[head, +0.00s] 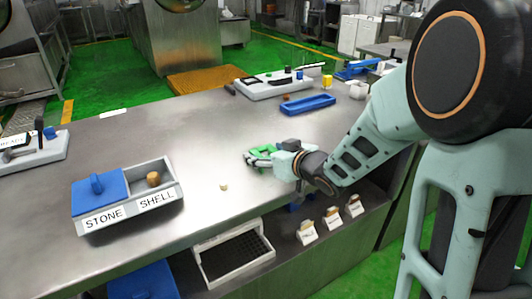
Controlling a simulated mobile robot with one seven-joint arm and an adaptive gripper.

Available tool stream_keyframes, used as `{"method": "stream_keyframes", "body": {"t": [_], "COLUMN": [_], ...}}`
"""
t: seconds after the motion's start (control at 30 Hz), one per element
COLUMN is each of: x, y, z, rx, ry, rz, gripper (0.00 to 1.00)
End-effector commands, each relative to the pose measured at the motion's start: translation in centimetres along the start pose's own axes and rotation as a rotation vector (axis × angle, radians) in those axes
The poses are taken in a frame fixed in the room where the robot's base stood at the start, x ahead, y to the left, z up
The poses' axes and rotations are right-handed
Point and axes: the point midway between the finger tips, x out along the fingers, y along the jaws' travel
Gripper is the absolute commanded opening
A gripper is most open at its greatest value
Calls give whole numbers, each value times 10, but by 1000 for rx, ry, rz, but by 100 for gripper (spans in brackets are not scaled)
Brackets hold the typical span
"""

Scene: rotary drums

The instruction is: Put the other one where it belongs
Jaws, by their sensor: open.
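A grey box (130,217) with two compartments stands at the left front of the steel table. Its left compartment, labelled STONE, is covered by a blue lid (97,190) with a raised handle. Its right compartment, labelled SHELL, is open and holds a brown roundish piece (153,179). A small pale beige piece (224,187) lies alone on the table, right of the box. My gripper (250,158) is low over the table, beyond and to the right of the beige piece, apart from it. Bright green shows at its fingers; I cannot tell whether this is part of it.
A blue tray (307,104) and a white device with knobs (270,84) are at the back. Another device (30,150) stands at the left edge. A white-framed crate (234,257) sits below the front edge. The table between box and gripper is mostly clear.

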Motion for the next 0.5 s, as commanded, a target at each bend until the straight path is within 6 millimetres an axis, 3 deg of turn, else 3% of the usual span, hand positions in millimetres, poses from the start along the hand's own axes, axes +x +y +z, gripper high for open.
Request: {"method": "stream_keyframes", "body": {"t": [0.17,0.5], "x": [-11,-84], "y": [1,1], "z": [-5,-6], "rx": [0,-1], "ry": [0,0], "rz": [2,4], "gripper": [68,68]}}
